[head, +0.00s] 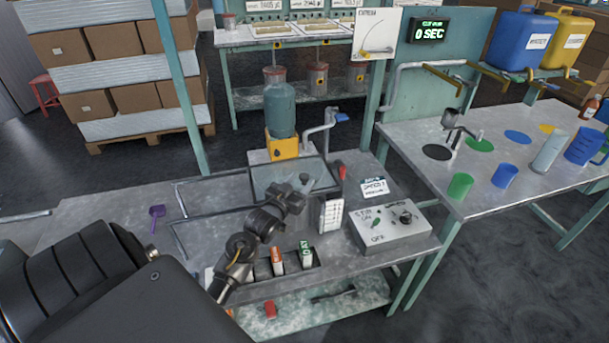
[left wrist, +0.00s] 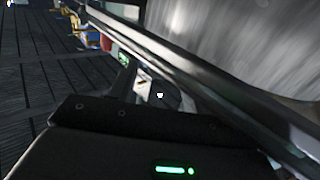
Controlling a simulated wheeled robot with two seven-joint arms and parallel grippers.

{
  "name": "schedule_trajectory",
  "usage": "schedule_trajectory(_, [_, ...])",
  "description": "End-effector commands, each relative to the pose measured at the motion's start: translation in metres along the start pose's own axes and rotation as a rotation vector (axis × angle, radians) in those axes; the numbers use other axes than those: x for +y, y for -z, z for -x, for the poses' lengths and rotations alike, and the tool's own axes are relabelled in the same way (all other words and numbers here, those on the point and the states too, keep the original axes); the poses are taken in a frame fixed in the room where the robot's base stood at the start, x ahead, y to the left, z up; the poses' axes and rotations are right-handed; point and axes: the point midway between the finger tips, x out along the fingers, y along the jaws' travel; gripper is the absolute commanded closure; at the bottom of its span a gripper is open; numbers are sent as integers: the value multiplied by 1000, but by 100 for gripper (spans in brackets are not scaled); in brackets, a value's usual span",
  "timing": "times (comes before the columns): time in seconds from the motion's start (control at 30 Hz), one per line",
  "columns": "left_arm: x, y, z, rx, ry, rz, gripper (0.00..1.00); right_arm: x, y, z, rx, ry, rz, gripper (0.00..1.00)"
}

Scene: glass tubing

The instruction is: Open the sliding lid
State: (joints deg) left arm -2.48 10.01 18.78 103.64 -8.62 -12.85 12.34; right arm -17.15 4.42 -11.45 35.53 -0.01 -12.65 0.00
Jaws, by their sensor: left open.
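A clear pane in a dark frame, which looks like the sliding lid (head: 270,176), lies at the far side of the near metal bench. A longer dark frame runs left and toward me from it. My left arm reaches in from the lower left. My left gripper (head: 298,187) is at the right part of the pane, open; its fingertips are small and hard to make out. I cannot tell whether it touches the lid. In the left wrist view a dark rail (left wrist: 190,72) crosses diagonally close to the gripper body; the view is blurred. My right gripper is not in view.
A large bottle (head: 280,110) on a yellow base stands behind. Coloured slips sit in a slot tray (head: 318,258) in front. A purple scoop (head: 157,214) lies left.

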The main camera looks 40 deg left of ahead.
Motion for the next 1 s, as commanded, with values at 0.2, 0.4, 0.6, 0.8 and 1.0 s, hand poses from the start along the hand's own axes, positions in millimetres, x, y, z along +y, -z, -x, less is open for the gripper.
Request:
schedule_trajectory(0.2, [-1, 1, -26, 1, 1, 0, 51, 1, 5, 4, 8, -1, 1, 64])
schedule_trajectory(0.4, [-1, 0, -32, 0, 2, -1, 51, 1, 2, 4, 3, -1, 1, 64])
schedule_trajectory(0.6, [-2, 0, -32, 0, 2, -1, 52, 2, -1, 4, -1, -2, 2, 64])
schedule_trajectory(0.8, [-2, 0, -32, 0, 3, -1, 79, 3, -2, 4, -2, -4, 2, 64])
schedule_trajectory(1.0, [-2, 0, -31, 0, 3, -1, 100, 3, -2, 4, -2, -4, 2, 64])
